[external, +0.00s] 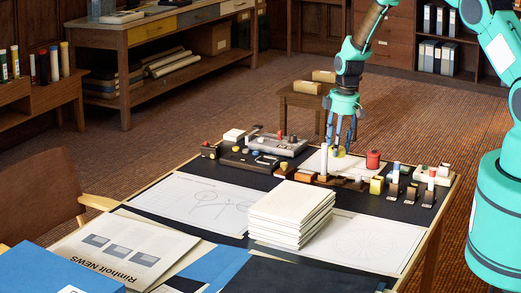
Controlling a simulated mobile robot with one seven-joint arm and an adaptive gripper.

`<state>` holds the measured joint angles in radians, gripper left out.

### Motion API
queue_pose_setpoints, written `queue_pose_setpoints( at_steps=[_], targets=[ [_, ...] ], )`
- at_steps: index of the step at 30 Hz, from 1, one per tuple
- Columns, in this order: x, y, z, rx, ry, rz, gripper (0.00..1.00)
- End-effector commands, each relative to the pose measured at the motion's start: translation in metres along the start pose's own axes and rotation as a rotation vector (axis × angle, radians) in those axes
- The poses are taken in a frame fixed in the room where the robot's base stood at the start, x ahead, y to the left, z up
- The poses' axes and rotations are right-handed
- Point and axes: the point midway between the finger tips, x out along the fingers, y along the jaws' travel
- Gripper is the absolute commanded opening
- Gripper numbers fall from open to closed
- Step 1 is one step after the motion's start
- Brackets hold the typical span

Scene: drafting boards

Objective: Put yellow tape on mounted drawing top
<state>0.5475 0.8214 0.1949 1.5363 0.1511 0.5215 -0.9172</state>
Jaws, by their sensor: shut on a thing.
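My gripper (340,149) points straight down over the far part of the drafting table. Its fingers are shut on a small yellow thing, seemingly the yellow tape (341,154), of which only a little shows between and below the fingertips. A pale sheet (312,164) lies beneath and around that spot; whether the tape touches it is unclear. A mounted drawing (190,198) with thin curved lines lies at the table's left. Another drawing sheet (375,243) lies at the right front. Which sheet is the task's drawing cannot be told.
A pale upright cylinder (323,160) and a red spool (373,159) stand close to my gripper. A yellow block (376,185) and several small holders stand at the right. A grey device (277,145) is behind left. A paper stack (292,213) rises mid-table.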

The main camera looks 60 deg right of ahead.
Motion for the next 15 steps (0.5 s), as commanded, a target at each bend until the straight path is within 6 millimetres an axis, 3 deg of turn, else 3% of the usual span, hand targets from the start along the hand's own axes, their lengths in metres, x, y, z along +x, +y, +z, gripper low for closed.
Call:
queue_pose_setpoints(
  at_steps=[6, 15],
  targets=[
    [0.006, 0.021, -0.023, 0.001, 0.001, 0.001, 0.25],
    [0.008, 0.032, -0.035, 0.000, 0.000, 0.000, 0.25]
  ],
)
